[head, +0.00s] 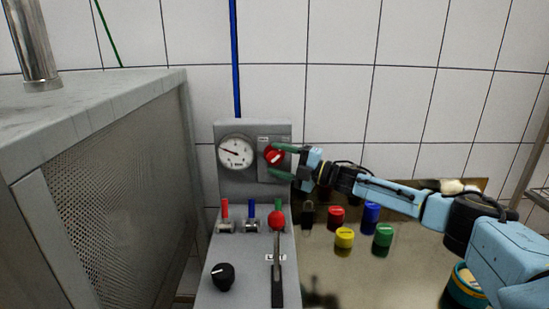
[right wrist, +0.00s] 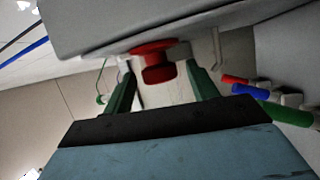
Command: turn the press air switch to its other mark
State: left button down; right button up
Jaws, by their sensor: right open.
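The press air switch is a red knob (head: 273,155) with a pale pointer mark, on the upright grey panel to the right of the gauge. The pointer looks slanted; its labels are too small to read. My right gripper (head: 277,161) comes in from the right, its green fingers open, one above and one below the knob. In the right wrist view the red knob (right wrist: 157,70) shows between the two fingertips (right wrist: 160,77), with a gap on each side. I see no grip on it. My left gripper is not in view.
A round gauge (head: 236,152) sits left of the knob. Below are small red, blue and green levers, a red-knobbed lever (head: 277,221) and a black dial (head: 222,276). Coloured moulds, including a yellow one (head: 344,237), stand on the right counter. A grey cabinet (head: 110,170) stands left.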

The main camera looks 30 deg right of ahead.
jog(key=shift+x, duration=0.85)
jog(key=shift+c, duration=0.2)
jog(key=c, duration=0.9)
jog(key=shift+r+p, duration=0.1)
jog(key=shift+p, duration=0.7)
jog(key=n+g+h+p, duration=0.1)
jog(key=g+h+p, duration=0.2)
jog(key=p, duration=0.6)
jog(key=n+g+h+p, duration=0.2)
jog(key=g+p, duration=0.1)
jog(key=p, duration=0.7)
jog(key=shift+r+h, duration=0.2)
jog(key=shift+h, duration=0.2)
jog(key=shift+g+h, duration=0.4)
jog(key=shift+g, duration=0.1)
jog(key=shift+w+f+n+g+h, duration=0.1)
jog(key=shift+n+g+h, duration=0.35)
jog(key=shift+h, duration=0.25)
jog(key=n+g+h, duration=0.1)
jog(key=g+h, duration=0.2)
jog(key=h, duration=0.1)
jog(key=shift+f, duration=0.2)
jog(key=shift+h, duration=0.3)
